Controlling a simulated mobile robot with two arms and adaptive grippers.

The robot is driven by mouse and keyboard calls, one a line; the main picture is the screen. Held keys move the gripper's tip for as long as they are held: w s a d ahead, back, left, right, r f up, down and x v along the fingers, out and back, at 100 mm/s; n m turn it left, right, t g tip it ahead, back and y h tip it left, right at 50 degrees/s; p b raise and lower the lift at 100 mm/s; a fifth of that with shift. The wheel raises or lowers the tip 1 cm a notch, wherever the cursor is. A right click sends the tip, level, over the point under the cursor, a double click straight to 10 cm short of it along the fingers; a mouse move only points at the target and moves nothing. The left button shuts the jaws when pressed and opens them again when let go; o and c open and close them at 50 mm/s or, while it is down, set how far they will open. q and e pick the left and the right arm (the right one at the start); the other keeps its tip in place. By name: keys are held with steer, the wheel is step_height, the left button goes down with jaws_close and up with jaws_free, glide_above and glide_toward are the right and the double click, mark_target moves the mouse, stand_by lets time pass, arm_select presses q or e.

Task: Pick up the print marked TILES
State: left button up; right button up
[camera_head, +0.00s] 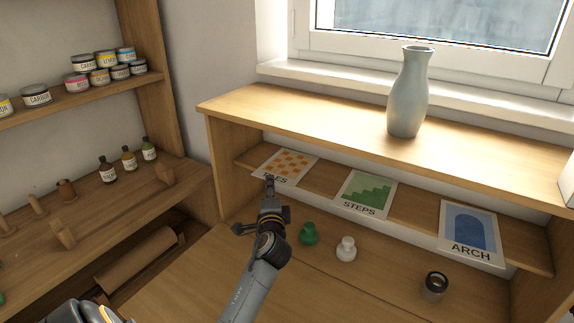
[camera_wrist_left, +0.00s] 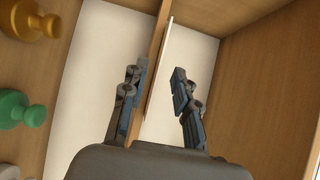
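The TILES print (camera_head: 287,163), a white sheet with an orange checked pattern, lies on the narrow shelf under the wooden top, its front edge at the shelf's front. My left gripper (camera_head: 270,186) is at this front edge and hides part of the lettering. In the left wrist view the gripper (camera_wrist_left: 158,86) is open. Its fingers stand on either side of the shelf board's edge and the thin white print (camera_wrist_left: 159,75), with a visible gap at the right finger. My right gripper is not in view.
The STEPS print (camera_head: 365,193) and ARCH print (camera_head: 470,233) lie farther right on the shelf (camera_head: 413,207). Below stand a green knob (camera_head: 308,234), a white knob (camera_head: 346,249) and a dark-rimmed cylinder (camera_head: 435,285). A vase (camera_head: 409,95) stands on top. The left wrist view shows a yellow knob (camera_wrist_left: 32,20).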

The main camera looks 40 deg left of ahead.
arm_select(q)
steer(key=x, duration=0.4)
steer(key=shift+w+d, duration=0.1)
steer(key=shift+w, duration=0.05)
jaws_close()
